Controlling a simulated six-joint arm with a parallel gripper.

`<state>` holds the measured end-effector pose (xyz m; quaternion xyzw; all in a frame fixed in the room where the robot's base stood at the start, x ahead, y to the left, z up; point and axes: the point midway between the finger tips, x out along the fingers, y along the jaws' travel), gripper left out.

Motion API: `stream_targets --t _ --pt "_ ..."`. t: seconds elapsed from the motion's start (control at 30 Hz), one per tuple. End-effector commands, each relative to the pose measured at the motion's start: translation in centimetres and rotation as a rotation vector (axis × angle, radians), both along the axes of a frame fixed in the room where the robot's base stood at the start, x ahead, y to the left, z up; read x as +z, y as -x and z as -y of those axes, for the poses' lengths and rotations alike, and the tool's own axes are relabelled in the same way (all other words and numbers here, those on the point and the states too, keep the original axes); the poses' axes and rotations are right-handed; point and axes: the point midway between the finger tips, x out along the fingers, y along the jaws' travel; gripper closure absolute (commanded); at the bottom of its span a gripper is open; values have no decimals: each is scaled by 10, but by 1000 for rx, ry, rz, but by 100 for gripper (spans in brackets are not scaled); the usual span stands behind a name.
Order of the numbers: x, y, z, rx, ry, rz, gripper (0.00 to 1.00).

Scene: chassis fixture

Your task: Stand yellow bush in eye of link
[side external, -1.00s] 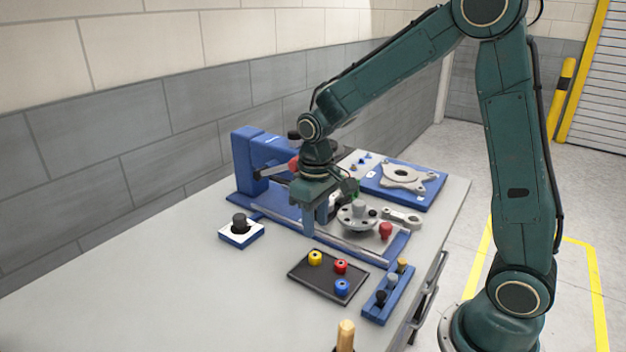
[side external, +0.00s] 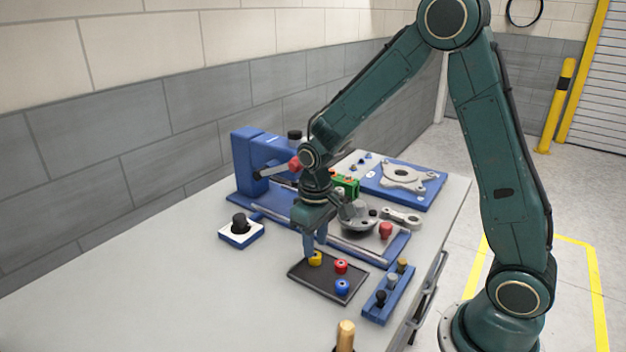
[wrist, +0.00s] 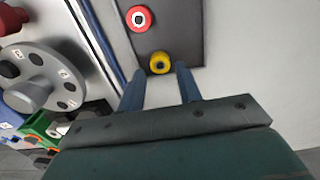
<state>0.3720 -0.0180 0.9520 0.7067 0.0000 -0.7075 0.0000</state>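The yellow bush (side external: 315,259) stands on the dark tray (side external: 318,285), near its back left corner. In the wrist view the yellow bush (wrist: 160,63) shows its dark centre hole. My gripper (side external: 312,246) is just above it, fingers pointing down. In the wrist view my gripper (wrist: 160,74) is open, its two blue fingers apart on either side of the bush's line, with nothing held. I cannot tell whether the tips reach down beside the bush. The grey link (side external: 401,217) lies flat to the right of the fixture, its eye facing up.
A red bush (side external: 341,266) and a blue bush (side external: 342,287) stand on the same tray. A blue rack with pegs (side external: 388,292) is to the right. The blue chassis fixture (side external: 262,165) and a grey flanged hub (side external: 360,215) stand behind. The table's left front is clear.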

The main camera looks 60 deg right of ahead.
Motion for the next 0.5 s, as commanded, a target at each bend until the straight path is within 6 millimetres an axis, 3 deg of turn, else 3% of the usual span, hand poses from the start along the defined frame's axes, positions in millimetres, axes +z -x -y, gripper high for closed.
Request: stream_targets --t 0.2,0.5 --pt "-19 0 0 0 0 -1 65" --pt "-28 0 0 0 0 1 65"
